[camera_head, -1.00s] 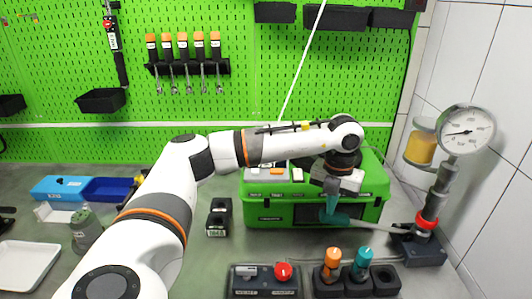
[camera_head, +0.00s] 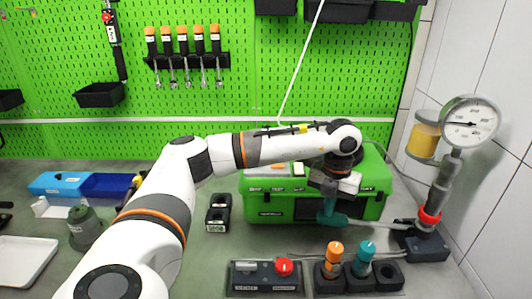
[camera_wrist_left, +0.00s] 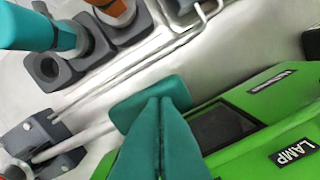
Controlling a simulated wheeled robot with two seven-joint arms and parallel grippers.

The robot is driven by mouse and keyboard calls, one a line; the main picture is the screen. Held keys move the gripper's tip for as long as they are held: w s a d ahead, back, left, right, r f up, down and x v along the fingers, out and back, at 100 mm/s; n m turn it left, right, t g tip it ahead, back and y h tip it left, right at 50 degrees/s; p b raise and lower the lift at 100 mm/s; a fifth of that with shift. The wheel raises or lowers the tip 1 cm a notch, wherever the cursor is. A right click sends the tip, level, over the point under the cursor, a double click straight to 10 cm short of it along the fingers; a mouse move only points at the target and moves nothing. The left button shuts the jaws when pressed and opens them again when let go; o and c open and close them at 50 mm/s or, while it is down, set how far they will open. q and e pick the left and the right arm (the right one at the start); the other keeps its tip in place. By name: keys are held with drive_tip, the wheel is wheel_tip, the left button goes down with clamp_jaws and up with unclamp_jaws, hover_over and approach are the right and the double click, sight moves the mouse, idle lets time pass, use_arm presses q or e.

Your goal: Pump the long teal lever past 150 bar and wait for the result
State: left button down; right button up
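The long teal lever (camera_head: 342,221) has a teal grip at its left end and a pale rod running right to the pump base (camera_head: 422,246). It lies low, nearly level, in front of the green case. My left gripper (camera_head: 330,208) is over the teal grip. In the left wrist view its teal fingers (camera_wrist_left: 160,120) are close together at the grip (camera_wrist_left: 140,98), seemingly shut on it; the contact is partly hidden. The round pressure gauge (camera_head: 470,122) stands above the pump, its needle pointing left; its numbers are too small to read. My right gripper is not in view.
The green case (camera_head: 268,210) stands right behind the lever. In front are a control box with a red knob (camera_head: 284,266) and a holder with orange (camera_head: 333,254) and teal-topped (camera_head: 364,256) pieces. An amber reservoir (camera_head: 424,140) is beside the gauge.

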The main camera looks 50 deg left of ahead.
use_arm(q)
drive_tip(key=shift+f+b, duration=0.3)
drive_tip(key=shift+f, duration=0.35)
drive_tip(key=shift+r, duration=0.1)
drive_tip(key=shift+w+d+r+p, duration=0.1)
drive_tip(key=shift+r+p, duration=0.6)
drive_tip(key=shift+r, duration=0.25)
drive_tip(key=shift+w+d+r+p, duration=0.1)
drive_tip(key=shift+r+p, duration=0.6)
drive_tip(key=shift+r, duration=0.25)
drive_tip(key=shift+f, duration=0.1)
